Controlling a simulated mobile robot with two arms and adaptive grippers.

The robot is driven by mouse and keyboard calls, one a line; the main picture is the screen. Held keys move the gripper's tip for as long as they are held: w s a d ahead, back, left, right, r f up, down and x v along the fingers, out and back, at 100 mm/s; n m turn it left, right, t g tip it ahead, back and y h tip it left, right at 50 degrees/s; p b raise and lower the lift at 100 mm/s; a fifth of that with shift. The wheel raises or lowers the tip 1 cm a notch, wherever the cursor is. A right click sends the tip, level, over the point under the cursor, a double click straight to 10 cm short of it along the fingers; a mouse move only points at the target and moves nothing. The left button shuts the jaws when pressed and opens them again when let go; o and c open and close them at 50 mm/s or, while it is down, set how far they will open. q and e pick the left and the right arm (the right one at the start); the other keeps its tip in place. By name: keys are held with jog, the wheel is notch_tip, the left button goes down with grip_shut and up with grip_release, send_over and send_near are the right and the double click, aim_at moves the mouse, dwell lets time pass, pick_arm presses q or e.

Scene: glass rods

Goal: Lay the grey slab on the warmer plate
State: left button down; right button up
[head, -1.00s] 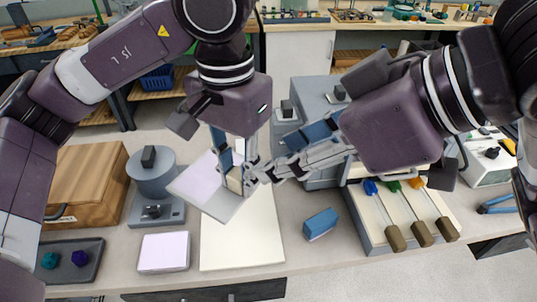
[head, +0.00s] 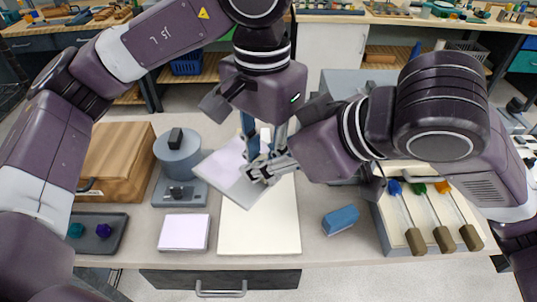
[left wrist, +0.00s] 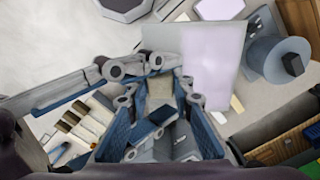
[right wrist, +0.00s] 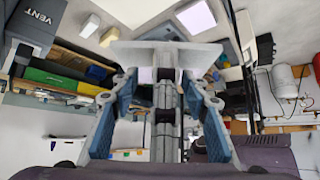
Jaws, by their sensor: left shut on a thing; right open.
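The grey slab (head: 243,196), with a pale lilac area on its face, is tilted above the cream mat in the head view. It also shows in the left wrist view (left wrist: 160,40) and in the right wrist view (right wrist: 125,50). My left gripper (head: 252,150) is shut on the slab near its far right edge. My right gripper (head: 266,170) is open, with its fingers right at the slab's right edge; whether they touch it is unclear. A low plate with a lilac top (head: 184,232) lies on the bench; I cannot tell whether it is the warmer plate.
The cream mat (head: 262,232) lies under the slab. A grey round-topped device (head: 178,158) and a wooden box (head: 118,160) stand left. A dark tray (head: 85,240) is front left. A blue block (head: 341,219) and a rack of brown-handled tools (head: 393,232) are right.

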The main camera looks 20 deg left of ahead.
jog(key=shift+c, duration=0.3)
jog(key=shift+w, duration=0.1)
grip_shut()
pick_arm(q)
jog(key=c, duration=1.6)
grip_release()
jog(key=shift+s+a, duration=0.1)
pick_arm(e)
jog(key=shift+w+d, duration=0.15)
pick_arm(q)
jog(key=shift+r, duration=0.1)
